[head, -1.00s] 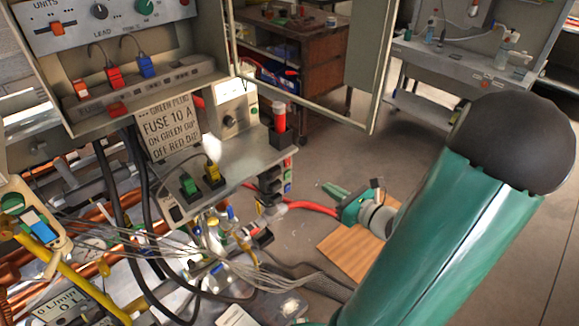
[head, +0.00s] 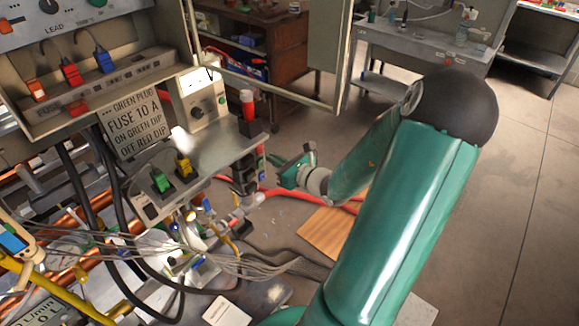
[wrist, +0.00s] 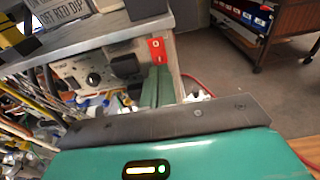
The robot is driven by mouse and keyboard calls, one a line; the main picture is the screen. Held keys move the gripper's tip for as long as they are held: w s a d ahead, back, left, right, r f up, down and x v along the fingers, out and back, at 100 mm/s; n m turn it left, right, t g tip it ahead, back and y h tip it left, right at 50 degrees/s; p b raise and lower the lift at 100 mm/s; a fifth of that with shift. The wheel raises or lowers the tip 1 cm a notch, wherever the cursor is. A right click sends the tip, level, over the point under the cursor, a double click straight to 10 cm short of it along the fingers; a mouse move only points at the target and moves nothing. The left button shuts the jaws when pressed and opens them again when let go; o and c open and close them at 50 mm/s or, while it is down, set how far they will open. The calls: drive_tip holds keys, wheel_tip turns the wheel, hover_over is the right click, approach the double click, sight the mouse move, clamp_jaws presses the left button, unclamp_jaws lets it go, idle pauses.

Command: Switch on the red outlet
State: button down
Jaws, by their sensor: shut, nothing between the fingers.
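A red switch (wrist: 157,48) with a pale mark shows in the wrist view, on the end of the grey shelf unit. In the head view it is a small red patch (head: 261,150) at the top of a dark outlet stack (head: 243,172). My gripper (head: 279,166) is just right of this stack and points towards it. In the wrist view my gripper's two green fingers (wrist: 158,70) are together and empty, with their tips just below the red switch in the picture. I cannot tell whether they touch it, nor which way the switch is set.
A grey shelf (head: 210,160) carries green (head: 160,181) and yellow (head: 183,166) plugs and a red-topped post (head: 247,105). Thin wires (head: 240,262) and red hose (head: 283,193) lie below. An open cabinet door frame (head: 345,55) hangs above. The floor at right is clear.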

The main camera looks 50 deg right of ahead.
sight(260, 152)
drive_tip(key=shift+w+f, duration=0.15)
drive_tip(key=shift+w, duration=1.3)
drive_tip(key=shift+a, duration=0.1)
drive_tip(key=shift+w+f+t, duration=0.1)
drive_tip(key=shift+w+t, duration=0.15)
drive_tip(key=shift+t, duration=0.05)
drive_tip(key=shift+s, duration=0.1)
drive_tip(key=shift+s, duration=0.1)
